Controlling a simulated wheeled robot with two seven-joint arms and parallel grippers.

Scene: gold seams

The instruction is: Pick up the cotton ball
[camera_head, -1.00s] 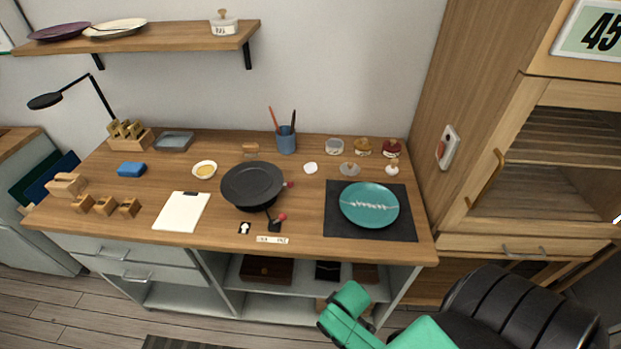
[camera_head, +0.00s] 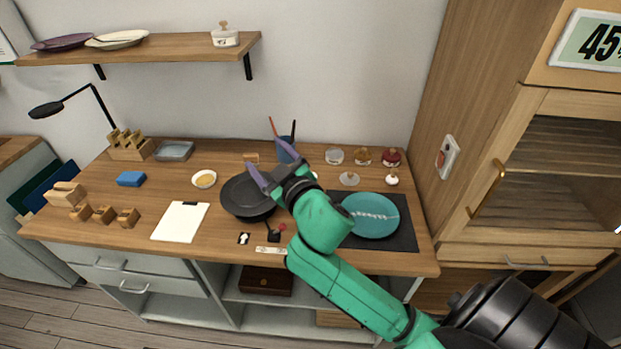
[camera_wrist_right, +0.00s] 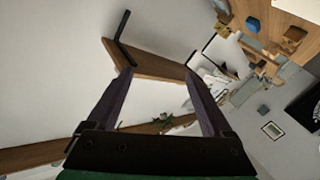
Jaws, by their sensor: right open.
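A small white roundish piece (camera_head: 315,174), which looks like the cotton ball, lies on the desk (camera_head: 225,243) right of the pen cup. In the head view my right gripper hides most of it. My right gripper (camera_head: 263,152) is open and empty, raised over the black pan, with its purple fingers pointing up and left. My left gripper is not in view.
The black pan (camera_head: 240,197) lies under my right gripper, and the blue pen cup (camera_head: 286,150) stands close behind it. Several small jars (camera_head: 362,156) stand at the back right. A teal plate (camera_head: 372,216) rests on a dark mat (camera_head: 400,243). A wall shelf (camera_head: 180,47) hangs above.

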